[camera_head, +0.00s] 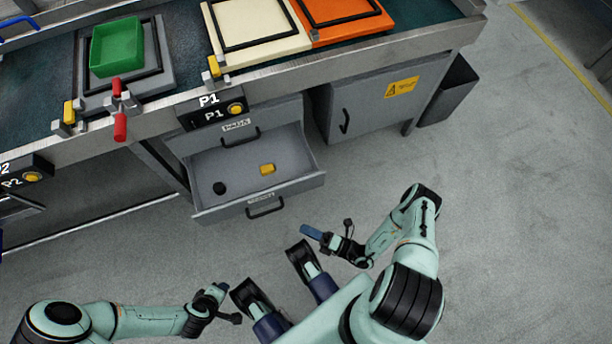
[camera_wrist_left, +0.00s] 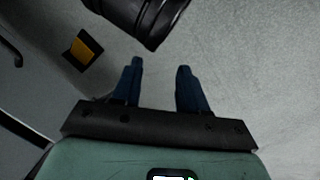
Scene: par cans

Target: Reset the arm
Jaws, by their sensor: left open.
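My left gripper (camera_head: 216,291) is at the lower left in the head view, above the floor and in front of the open drawer (camera_head: 258,188). In the left wrist view (camera_wrist_left: 160,75) its two blue fingers stand apart with nothing between them. My right gripper (camera_head: 313,232) is right of centre in the head view, off the drawer's front right corner. Its blue fingertips point left and overlap, so I cannot tell whether they are parted. No object shows at its tips.
The open drawer holds a yellow piece (camera_head: 267,169) and a black round piece (camera_head: 219,187). Above is a conveyor with a green bin (camera_head: 117,47), a cream panel (camera_head: 258,20) and an orange panel (camera_head: 340,12). A grey cabinet (camera_head: 370,108) stands right; floor (camera_head: 510,200) beyond is clear.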

